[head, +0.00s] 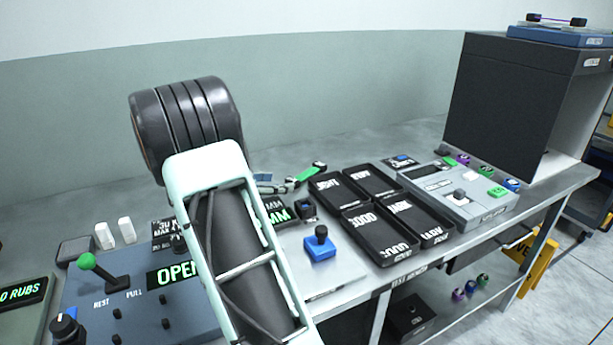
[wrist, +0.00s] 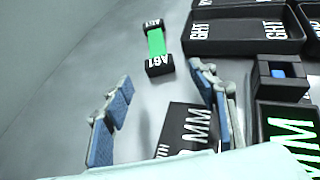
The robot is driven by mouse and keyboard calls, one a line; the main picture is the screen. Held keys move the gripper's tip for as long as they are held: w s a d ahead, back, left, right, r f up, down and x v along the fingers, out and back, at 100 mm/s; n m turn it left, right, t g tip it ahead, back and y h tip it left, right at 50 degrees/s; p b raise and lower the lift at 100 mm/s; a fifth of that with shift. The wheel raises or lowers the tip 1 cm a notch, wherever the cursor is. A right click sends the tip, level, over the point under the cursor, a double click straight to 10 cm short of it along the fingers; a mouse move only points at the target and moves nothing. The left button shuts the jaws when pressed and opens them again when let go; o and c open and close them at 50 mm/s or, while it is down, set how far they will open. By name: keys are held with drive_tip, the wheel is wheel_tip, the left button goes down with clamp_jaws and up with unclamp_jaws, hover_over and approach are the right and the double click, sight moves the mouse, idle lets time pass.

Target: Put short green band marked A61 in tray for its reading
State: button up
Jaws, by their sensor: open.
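The short green band (wrist: 156,43) lies on the grey bench in the wrist view, with a black block at each end; both blocks read A61. In the head view the band (head: 307,174) lies behind the black trays, near their left edge. My gripper (wrist: 165,103) is open and empty, its blue-padded fingers spread. The band is ahead of the fingertips, apart from them. In the head view my gripper (head: 272,184) is partly hidden behind my arm. Several black trays (head: 366,239) stand together right of the band; one label (wrist: 280,30) ends in GHT, others are hard to read.
A black plate (wrist: 190,128) with MM lettering lies below the fingers. A blue block with a black knob (head: 321,246) stands in front. A grey button panel (head: 462,206) and a large dark box (head: 510,110) stand to the right. Bench left of the band is clear.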

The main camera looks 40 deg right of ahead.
sight(290, 181)
drive_tip(key=b+x, duration=0.1)
drive_tip(key=x, duration=0.4)
drive_tip(key=shift+w+d+f, duration=0.1)
drive_tip(key=shift+d, duration=0.1)
drive_tip(key=c, duration=1.4)
drive_tip(key=shift+r, duration=0.6)
wheel_tip(290, 181, up, 2)
drive_tip(key=shift+r+p, duration=0.15)
drive_tip(key=shift+p, duration=0.35)
drive_tip(key=s+a+r, duration=0.2)
drive_tip(key=s+r, duration=0.1)
drive_tip(key=s+a+r+p, duration=0.1)
drive_tip(key=s+a+r, duration=0.2)
drive_tip(key=s, duration=0.1)
drive_tip(key=s+a+r+p, duration=0.1)
drive_tip(key=s+a+r, duration=0.2)
drive_tip(key=s, duration=0.1)
drive_tip(key=shift+s+a+r, duration=0.1)
drive_tip(key=shift+s+r, duration=0.1)
drive_tip(key=shift+r, duration=0.1)
